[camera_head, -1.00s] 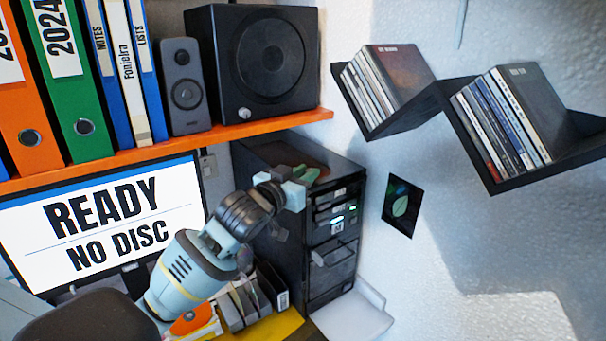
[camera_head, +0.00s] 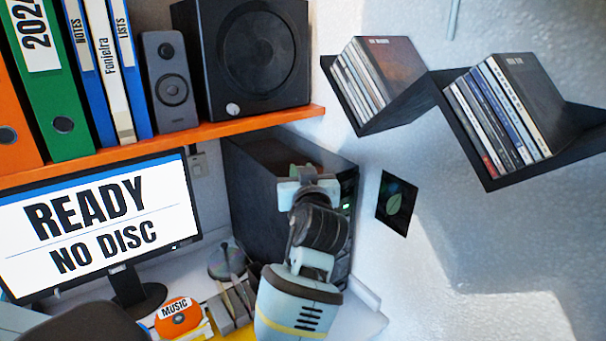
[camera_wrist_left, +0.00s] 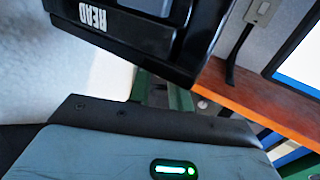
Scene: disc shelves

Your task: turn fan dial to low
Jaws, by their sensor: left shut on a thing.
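The black computer tower (camera_head: 262,200) stands in the corner under the orange shelf. My left gripper (camera_head: 308,180) is at the upper part of the tower's front and covers much of it. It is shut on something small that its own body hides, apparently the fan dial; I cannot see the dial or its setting. In the left wrist view, the green fingers (camera_wrist_left: 152,92) are partly hidden behind the grey gripper body, close to the black tower (camera_wrist_left: 140,30) with its upside-down "READ" lettering. My right gripper is not in view.
A black speaker (camera_head: 255,55) and binders stand on the orange shelf (camera_head: 220,128) above. A monitor (camera_head: 95,225) reading "READY NO DISC" is at the left. Disc racks (camera_head: 490,175) jut from the right wall.

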